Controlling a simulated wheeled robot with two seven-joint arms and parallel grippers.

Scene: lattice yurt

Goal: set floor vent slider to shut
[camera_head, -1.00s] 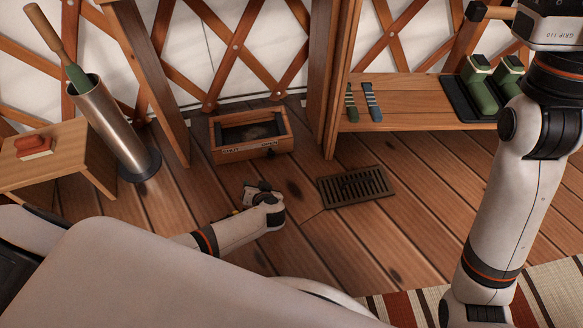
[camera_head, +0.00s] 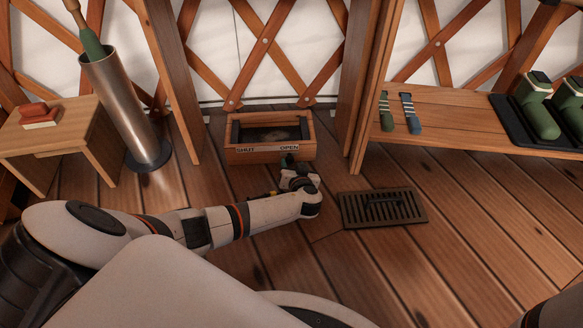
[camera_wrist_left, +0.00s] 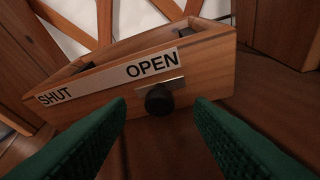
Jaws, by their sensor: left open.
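The floor vent is a wooden box (camera_head: 240,155) standing on the floor by the lattice wall, with a dark opening in its top. Its front strip reads SHUT at the left and OPEN at the right. In the left wrist view the slider's round black knob (camera_wrist_left: 158,99) sits on a metal plate below the word OPEN. My left gripper (camera_head: 288,163) is at the right part of the vent's front. Its green fingers (camera_wrist_left: 160,108) are open, one on each side of the knob and apart from it. My right gripper is out of view.
A dark floor grille (camera_head: 382,208) lies right of my left gripper. A metal cylinder (camera_head: 125,105) and small table (camera_head: 75,130) stand at the left. Wooden posts flank the vent.

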